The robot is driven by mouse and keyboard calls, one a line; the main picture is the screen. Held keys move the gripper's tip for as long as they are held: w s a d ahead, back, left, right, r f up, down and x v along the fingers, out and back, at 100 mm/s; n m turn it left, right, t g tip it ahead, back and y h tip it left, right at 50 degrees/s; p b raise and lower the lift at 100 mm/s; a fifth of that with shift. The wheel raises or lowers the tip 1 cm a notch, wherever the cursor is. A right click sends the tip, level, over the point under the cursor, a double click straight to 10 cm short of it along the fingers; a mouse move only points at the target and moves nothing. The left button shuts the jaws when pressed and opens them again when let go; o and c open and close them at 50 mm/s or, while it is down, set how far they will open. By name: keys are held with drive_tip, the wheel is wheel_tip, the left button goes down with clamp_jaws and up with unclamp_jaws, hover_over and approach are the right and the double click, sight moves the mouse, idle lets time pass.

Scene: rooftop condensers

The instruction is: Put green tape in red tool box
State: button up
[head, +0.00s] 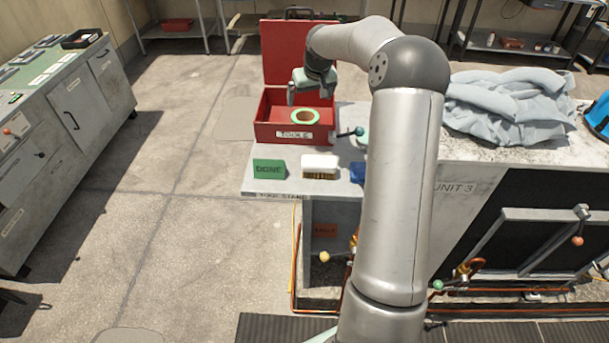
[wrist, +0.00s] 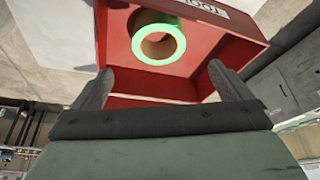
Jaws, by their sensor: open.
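The red tool box (head: 291,118) stands with its lid up on the stand, its front labelled TOOLS. It also shows in the wrist view (wrist: 237,50). The green tape (head: 305,117) is a ring with a tan core, inside the box's outline in the head view. In the wrist view the green tape (wrist: 158,43) also appears inside the box walls, apart from the fingers. My gripper (head: 305,95) is above the box, near its open lid. In the wrist view its two fingers (wrist: 158,88) are spread wide with nothing between them.
A green DONE block (head: 269,168), a white-topped brush (head: 319,166) and a partly hidden blue item (head: 357,172) are on the stand in front of the box. A grey cloth heap (head: 515,108) lies at the right. A valve handle (head: 347,133) juts out beside the box.

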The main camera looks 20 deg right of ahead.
drive_tip(key=s+a+r+n+g, duration=0.15)
drive_tip(key=s+a+r, duration=0.25)
drive_tip(key=s+a, duration=1)
drive_tip(key=s+a+f+g, duration=0.1)
drive_tip(key=s+a, duration=0.3)
drive_tip(key=s, duration=1)
drive_tip(key=s+a+f+g, duration=0.1)
drive_tip(key=s+a, duration=0.3)
drive_tip(key=s, duration=1)
drive_tip(key=shift+a+f, duration=0.15)
drive_tip(key=shift+f, duration=0.7)
